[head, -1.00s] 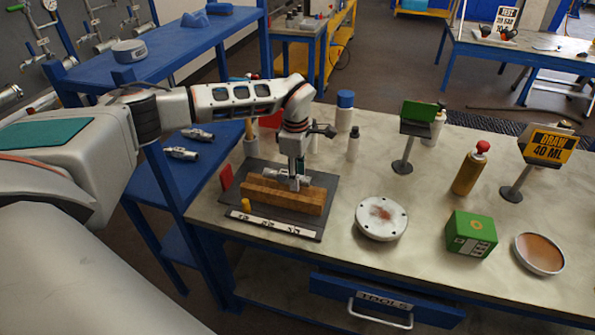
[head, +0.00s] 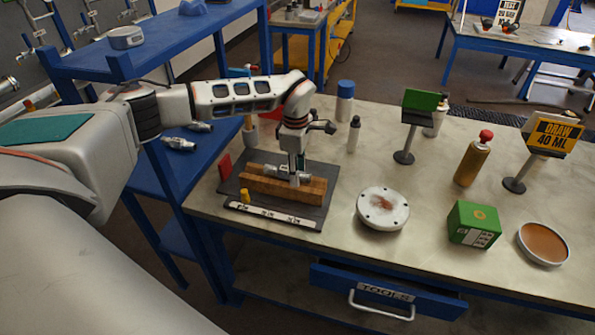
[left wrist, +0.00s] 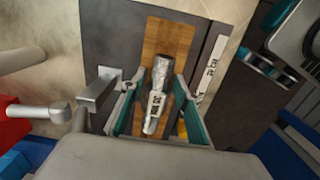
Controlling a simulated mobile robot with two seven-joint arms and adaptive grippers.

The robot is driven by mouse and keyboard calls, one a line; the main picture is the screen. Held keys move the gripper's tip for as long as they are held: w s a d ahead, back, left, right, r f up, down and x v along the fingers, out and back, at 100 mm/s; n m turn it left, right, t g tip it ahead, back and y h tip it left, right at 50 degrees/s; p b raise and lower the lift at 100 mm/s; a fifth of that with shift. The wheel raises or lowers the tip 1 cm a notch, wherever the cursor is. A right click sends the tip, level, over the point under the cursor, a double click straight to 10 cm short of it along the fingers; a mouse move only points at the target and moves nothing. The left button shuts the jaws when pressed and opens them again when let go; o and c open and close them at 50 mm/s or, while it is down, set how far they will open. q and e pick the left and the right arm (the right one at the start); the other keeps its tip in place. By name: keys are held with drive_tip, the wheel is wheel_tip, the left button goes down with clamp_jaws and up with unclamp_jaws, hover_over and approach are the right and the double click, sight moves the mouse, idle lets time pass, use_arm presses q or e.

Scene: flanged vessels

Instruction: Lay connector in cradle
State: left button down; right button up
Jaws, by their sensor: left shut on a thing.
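My left gripper (head: 294,182) points straight down over the wooden cradle (head: 310,195) and is shut on the silver metal connector (head: 278,171). In the left wrist view the connector (left wrist: 157,95) lies lengthwise between my two teal-lined fingers, with the cradle's wood (left wrist: 168,38) directly beneath it. The connector lies level along the cradle's top, very low; I cannot tell whether it rests in the wood. The cradle stands on a dark base plate (head: 322,174) with a white labelled strip (head: 275,216) at its front. My right gripper is not in view.
A white flanged disc (head: 383,208), a green box (head: 474,223) and a round brown dish (head: 542,243) stand to the right. More metal connectors (head: 178,144) lie on the blue shelf at left. Bottles and sign stands line the back. A red block (head: 225,167) stands beside the plate.

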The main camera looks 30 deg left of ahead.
use_arm(q)
drive_tip(key=shift+f, duration=0.3)
drive_tip(key=c, duration=1.4)
unclamp_jaws()
drive_tip(key=shift+c, duration=0.2)
wheel_tip(320, 180, up, 12)
drive_tip(key=shift+s, duration=0.1)
